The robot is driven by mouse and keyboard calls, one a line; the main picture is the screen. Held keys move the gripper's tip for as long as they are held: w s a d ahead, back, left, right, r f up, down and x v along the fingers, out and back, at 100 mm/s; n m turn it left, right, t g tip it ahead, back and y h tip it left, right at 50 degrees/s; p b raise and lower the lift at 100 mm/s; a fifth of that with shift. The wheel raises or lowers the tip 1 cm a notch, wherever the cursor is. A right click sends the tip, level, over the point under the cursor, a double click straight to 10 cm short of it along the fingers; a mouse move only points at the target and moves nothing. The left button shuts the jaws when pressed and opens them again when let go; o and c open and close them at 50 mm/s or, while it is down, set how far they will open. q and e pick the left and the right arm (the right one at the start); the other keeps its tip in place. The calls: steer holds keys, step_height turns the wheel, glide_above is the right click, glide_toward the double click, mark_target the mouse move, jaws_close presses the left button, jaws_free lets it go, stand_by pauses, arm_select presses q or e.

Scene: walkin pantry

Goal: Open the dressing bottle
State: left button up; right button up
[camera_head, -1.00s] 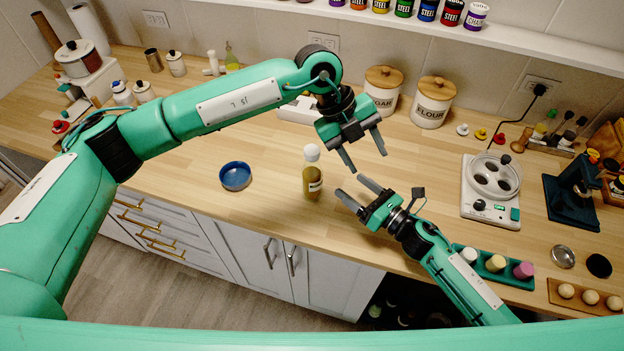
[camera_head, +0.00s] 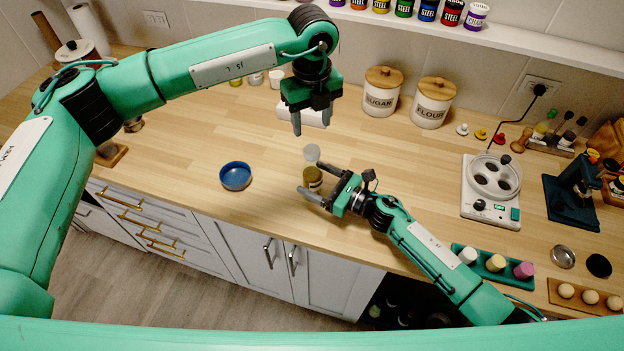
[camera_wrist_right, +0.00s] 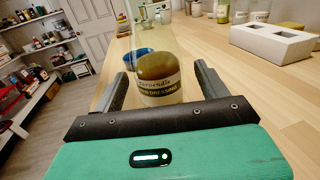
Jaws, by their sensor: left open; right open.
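The dressing bottle (camera_head: 313,182) stands upright near the counter's front edge. It has a pale whitish cap (camera_head: 311,152) and amber-brown contents. In the right wrist view the bottle (camera_wrist_right: 158,72) stands between my right fingers, with its label facing the camera and its top out of the picture. My right gripper (camera_head: 311,179) is open, one finger on each side of the bottle's body; I see a gap, so no firm grip shows. My left gripper (camera_head: 310,126) is open and empty, pointing down above and behind the cap.
A blue bowl (camera_head: 236,178) sits left of the bottle and also shows behind it in the right wrist view. Sugar (camera_head: 381,92) and flour (camera_head: 433,104) canisters stand at the back. A white scale-like device (camera_head: 490,190) is at the right.

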mark_target(306, 174)
steer(key=shift+x, duration=1.8)
